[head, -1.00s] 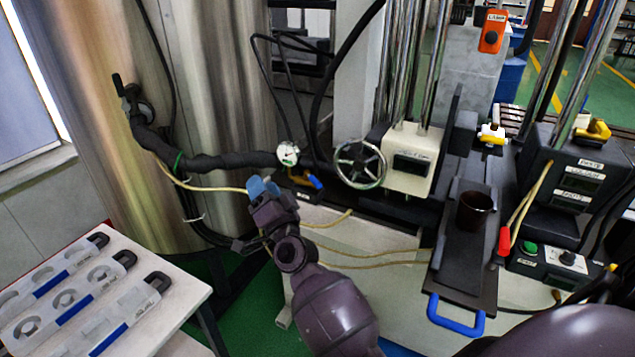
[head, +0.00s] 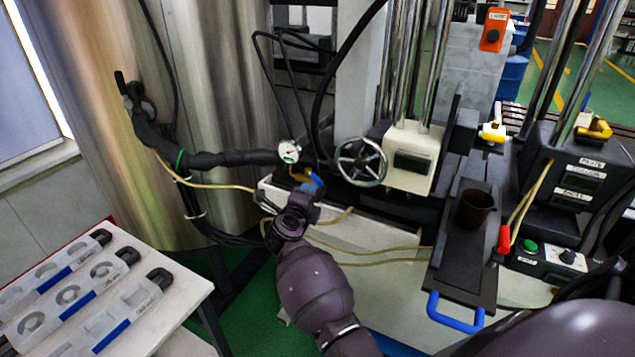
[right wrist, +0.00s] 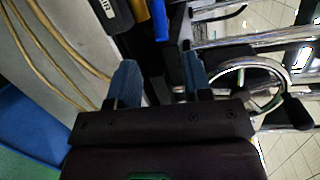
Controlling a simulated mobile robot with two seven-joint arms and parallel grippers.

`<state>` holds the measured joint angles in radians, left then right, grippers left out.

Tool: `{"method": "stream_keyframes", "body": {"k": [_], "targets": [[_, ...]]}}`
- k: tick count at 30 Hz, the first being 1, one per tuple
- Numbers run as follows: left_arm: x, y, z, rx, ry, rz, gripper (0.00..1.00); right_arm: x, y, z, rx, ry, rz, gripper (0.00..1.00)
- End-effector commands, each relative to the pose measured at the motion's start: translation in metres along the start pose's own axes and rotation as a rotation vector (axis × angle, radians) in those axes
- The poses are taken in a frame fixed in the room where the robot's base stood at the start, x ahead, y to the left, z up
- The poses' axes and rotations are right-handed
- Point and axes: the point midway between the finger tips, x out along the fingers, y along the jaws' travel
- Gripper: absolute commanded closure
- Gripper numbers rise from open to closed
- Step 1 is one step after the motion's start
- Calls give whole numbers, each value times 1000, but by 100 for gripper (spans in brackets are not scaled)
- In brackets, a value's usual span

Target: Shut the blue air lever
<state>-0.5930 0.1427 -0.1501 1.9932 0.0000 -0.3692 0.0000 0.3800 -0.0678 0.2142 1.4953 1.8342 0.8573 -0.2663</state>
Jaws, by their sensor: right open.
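The blue air lever (right wrist: 161,20) shows at the top of the right wrist view, beside a yellow-orange valve part (right wrist: 140,9) and a black block labelled AIR (right wrist: 108,14). My right gripper (right wrist: 160,76) is open and empty. Its two blue fingertips point toward the lever, whose end lies ahead of the gap between them, apart from both. In the head view my right gripper (head: 307,188) is just below the valve (head: 299,174), left of the handwheel. It partly hides the lever there, so the lever's exact angle is hard to tell. My left gripper is not in view.
A handwheel (head: 361,162) stands close right of the valve, and a pressure gauge (head: 288,152) above it. Thin yellowish hoses (head: 370,254) run below. A dark plate with a blue handle (head: 455,314) carries a brown cup (head: 474,210). A white table (head: 165,325) with moulds is at left.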

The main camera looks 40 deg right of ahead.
Motion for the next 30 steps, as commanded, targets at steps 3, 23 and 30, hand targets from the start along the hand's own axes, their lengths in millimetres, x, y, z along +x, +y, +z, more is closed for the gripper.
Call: {"method": "stream_keyframes", "body": {"k": [3,23,30], "targets": [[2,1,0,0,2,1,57,21,0,0,-4,0,-4,55],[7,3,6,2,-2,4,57,91,-1,0,0,-2,-2,55],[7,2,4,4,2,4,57,91,-1,0,1,-2,-3,58]]}}
